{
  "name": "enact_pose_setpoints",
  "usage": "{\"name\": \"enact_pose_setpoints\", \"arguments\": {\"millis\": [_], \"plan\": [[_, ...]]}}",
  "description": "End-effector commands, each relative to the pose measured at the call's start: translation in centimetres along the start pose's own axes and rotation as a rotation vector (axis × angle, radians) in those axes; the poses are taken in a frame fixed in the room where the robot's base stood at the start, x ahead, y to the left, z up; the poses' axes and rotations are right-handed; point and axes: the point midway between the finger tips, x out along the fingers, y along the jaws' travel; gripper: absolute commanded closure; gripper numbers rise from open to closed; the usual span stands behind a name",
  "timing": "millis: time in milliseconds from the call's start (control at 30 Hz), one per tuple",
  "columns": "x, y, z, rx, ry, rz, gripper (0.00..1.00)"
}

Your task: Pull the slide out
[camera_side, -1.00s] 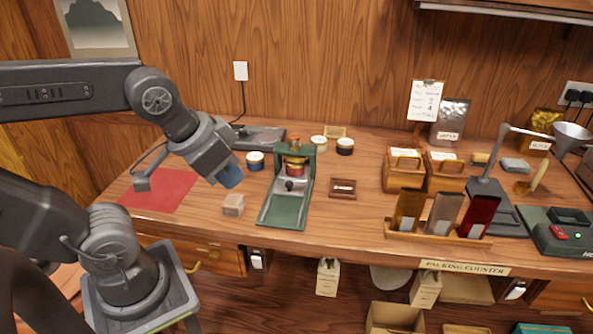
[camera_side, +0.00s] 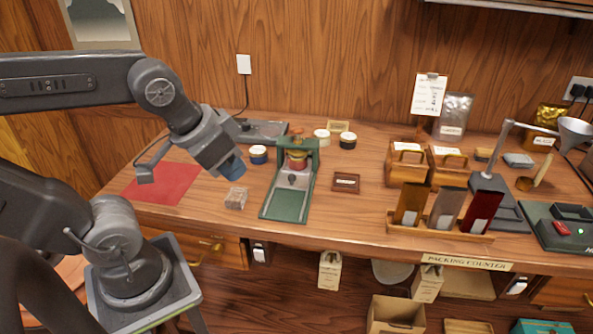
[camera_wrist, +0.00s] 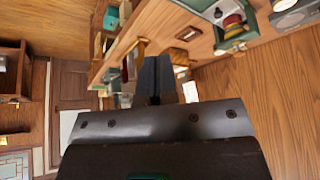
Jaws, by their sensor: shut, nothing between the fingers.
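The green press (camera_side: 289,207) stands on the counter, with a pale metal slide (camera_side: 288,186) lying along its bed. A small dark knob (camera_side: 292,179) shows on the slide, near the press frame. A round reddish piece (camera_side: 297,157) sits under the press head behind it. My gripper (camera_side: 233,168) is shut and empty, in the air to the left of the press and apart from it. The wrist view shows its dark fingers together (camera_wrist: 155,78); the press (camera_wrist: 234,38) is at the upper right there.
A clear box (camera_side: 236,198) sits left of the press, beneath my gripper. Small jars (camera_side: 258,155) stand behind. A dark plaque (camera_side: 346,183) lies to the right. A red mat (camera_side: 163,184) lies at left. The counter in front of the plaque is clear.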

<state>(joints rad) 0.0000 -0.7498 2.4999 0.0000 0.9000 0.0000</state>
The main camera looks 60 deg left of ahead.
Motion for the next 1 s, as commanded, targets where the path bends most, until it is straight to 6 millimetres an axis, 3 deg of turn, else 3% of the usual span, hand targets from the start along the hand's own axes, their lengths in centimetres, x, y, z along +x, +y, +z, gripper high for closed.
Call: {"name": "enact_pose_setpoints", "arguments": {"millis": [167, 333, 533, 700, 900, 1000], "plan": [[0.0, 0.0, 0.0, 0.000, 0.000, 0.000, 1.00], [0.1, -0.2, -0.6, -0.014, -0.013, -0.005, 0.86], [1.3, -2.0, -5.0, -0.115, -0.117, -0.036, 0.67], [4.0, -5.1, -9.8, -0.240, -0.236, -0.070, 0.51], [8.9, -9.6, -13.9, -0.386, -0.369, -0.104, 0.51], [11.2, -11.6, -15.0, -0.444, -0.420, -0.116, 0.51]]}}
